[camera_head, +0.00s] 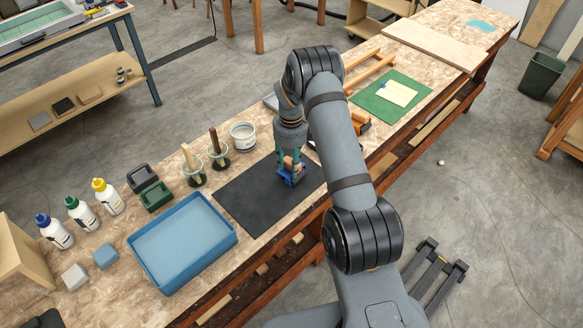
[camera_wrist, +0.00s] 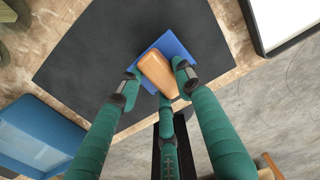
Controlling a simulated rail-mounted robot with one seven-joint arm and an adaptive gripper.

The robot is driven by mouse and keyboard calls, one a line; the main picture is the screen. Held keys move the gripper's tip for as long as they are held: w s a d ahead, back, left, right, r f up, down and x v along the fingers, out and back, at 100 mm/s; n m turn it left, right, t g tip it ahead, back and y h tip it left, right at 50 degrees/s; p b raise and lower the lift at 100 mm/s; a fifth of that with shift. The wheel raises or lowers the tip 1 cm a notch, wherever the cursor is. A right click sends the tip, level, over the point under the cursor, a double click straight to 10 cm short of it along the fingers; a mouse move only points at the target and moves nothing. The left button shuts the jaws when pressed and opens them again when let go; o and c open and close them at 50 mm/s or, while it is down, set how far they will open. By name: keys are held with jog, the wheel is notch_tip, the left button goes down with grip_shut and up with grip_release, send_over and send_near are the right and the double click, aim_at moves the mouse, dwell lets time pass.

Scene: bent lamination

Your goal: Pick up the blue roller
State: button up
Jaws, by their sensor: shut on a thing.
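The blue roller (camera_head: 291,180) is at the right part of the black mat (camera_head: 250,200) on the bench in the head view. In the wrist view it shows as a blue body (camera_wrist: 174,44) with a tan wooden part (camera_wrist: 160,74). My gripper (camera_head: 289,163) comes down on it from above. Its green fingers (camera_wrist: 160,85) are closed around the wooden part from several sides. The fingers and wooden part hide some of the roller. I cannot tell whether it touches the mat.
A blue tray (camera_head: 232,239) lies left of the mat. A green sheet (camera_head: 380,108) lies beyond my arm.

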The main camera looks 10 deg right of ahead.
jog(key=shift+c, duration=1.3)
jog(key=shift+w+r+b, duration=0.1)
jog(key=shift+r+b, duration=0.2)
jog(key=shift+r, duration=0.05)
jog(key=r, duration=0.1)
jog(key=r+b, duration=0.2)
jog(key=shift+s+d+r, duration=0.3)
jog(key=shift+s+r, duration=0.05)
jog(key=shift+s, duration=0.05)
jog(key=s+d+r+b, duration=0.3)
jog(key=s+d+r, duration=0.3)
jog(key=s, duration=0.2)
jog(key=shift+s+r+b, duration=0.35)
jog(key=shift+s+b, duration=0.05)
jog(key=shift+d, duration=0.1)
jog(key=o, duration=0.7)
jog(key=c, duration=0.4)
